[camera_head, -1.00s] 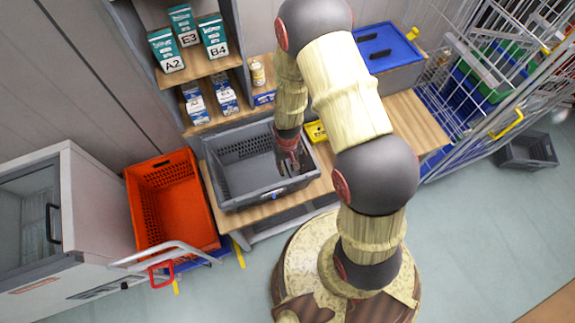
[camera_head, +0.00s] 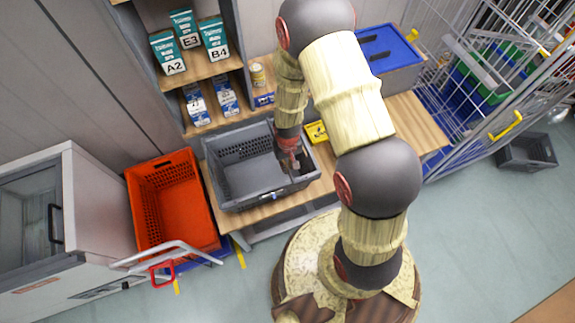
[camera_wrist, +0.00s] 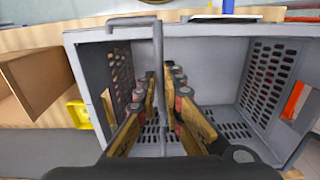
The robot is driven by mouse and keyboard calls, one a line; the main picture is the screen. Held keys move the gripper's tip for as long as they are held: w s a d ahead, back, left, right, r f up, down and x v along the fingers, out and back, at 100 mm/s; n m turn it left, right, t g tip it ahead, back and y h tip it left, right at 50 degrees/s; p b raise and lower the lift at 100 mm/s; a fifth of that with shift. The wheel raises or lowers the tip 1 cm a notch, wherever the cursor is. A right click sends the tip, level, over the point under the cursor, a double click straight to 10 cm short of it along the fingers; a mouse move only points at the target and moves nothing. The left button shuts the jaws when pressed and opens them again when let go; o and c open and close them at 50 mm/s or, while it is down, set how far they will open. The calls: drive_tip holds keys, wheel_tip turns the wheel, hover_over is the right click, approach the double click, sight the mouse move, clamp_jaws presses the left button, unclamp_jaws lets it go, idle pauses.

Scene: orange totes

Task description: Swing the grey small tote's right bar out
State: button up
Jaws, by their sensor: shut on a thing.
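The grey small tote (camera_head: 233,205) sits on the wooden bench, open side up, and appears empty. In the wrist view I look into it past its rim and slotted walls (camera_wrist: 275,75). Its grey bent bar (camera_wrist: 157,55) crosses near the wall at the left of that view, which is the tote's right side in the head view. My gripper (camera_wrist: 163,112) has a finger on each side of the bar's long leg and is shut on it. In the head view my gripper (camera_head: 291,160) is inside the tote near its right wall. The contact point is partly hidden by the fingers.
An orange tote (camera_head: 137,205) stands left of the bench. A yellow bin (camera_head: 316,132) is close to the grey tote's right. A shelf with boxes (camera_head: 167,53) rises behind. A blue-lidded tote (camera_head: 388,46) and a wire cart (camera_head: 470,55) are at the right.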

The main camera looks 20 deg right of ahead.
drive_tip(key=shift+d+r+p, duration=0.2)
drive_tip(key=shift+r+p, duration=0.1)
drive_tip(key=shift+r, duration=0.2)
drive_tip(key=shift+d+r+p, duration=0.15)
drive_tip(key=shift+r+p, duration=0.15)
drive_tip(key=shift+r, duration=0.25)
drive_tip(key=shift+d+r+p, duration=0.5)
drive_tip(key=shift+d+r, duration=0.2)
drive_tip(key=shift+r, duration=0.1)
drive_tip(key=shift+d, duration=0.1)
